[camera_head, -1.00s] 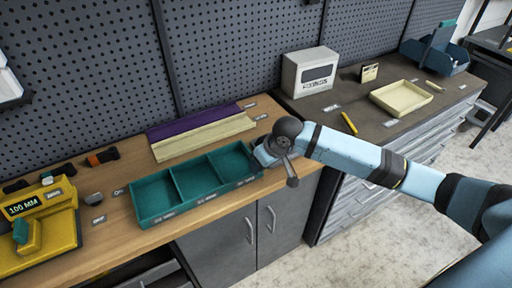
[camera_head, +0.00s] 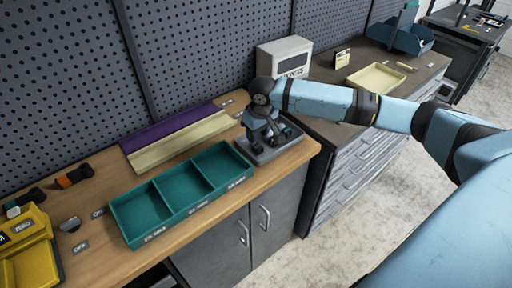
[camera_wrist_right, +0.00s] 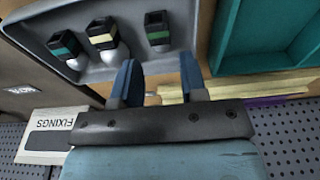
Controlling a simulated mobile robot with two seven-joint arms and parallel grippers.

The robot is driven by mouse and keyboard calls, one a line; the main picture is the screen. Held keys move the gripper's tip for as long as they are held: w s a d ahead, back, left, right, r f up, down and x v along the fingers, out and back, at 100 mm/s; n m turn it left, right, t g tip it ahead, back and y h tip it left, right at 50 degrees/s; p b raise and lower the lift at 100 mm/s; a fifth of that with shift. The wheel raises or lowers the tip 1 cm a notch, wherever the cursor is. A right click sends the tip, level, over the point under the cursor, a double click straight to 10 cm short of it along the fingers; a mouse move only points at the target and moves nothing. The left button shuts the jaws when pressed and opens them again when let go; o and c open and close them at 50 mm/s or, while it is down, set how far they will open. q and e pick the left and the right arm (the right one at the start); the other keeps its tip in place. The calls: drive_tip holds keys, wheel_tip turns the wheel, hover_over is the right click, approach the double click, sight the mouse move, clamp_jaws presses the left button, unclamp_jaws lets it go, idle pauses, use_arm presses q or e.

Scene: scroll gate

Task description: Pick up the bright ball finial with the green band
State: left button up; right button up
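Three dark finials with pale ball ends lie in a grey tray (camera_wrist_right: 190,12). In the right wrist view the left finial (camera_wrist_right: 64,46) has a green band, the middle finial (camera_wrist_right: 102,35) a cream band, and the right finial (camera_wrist_right: 158,30) a green band. My left gripper is not in view.
A teal three-compartment tray (camera_head: 250,172) stands left of the grey tray. Purple and cream strips (camera_head: 175,143) lie behind it. A yellow device (camera_head: 35,255) is at far left. A fixings box (camera_head: 283,58) stands behind on the other bench.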

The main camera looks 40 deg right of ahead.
sight(256, 145)
drive_tip(key=shift+w+f, duration=0.15)
drive_tip(key=shift+f, duration=1.25)
drive_tip(key=shift+w+f, duration=0.15)
drive_tip(key=shift+f, duration=1.2)
clamp_jaws()
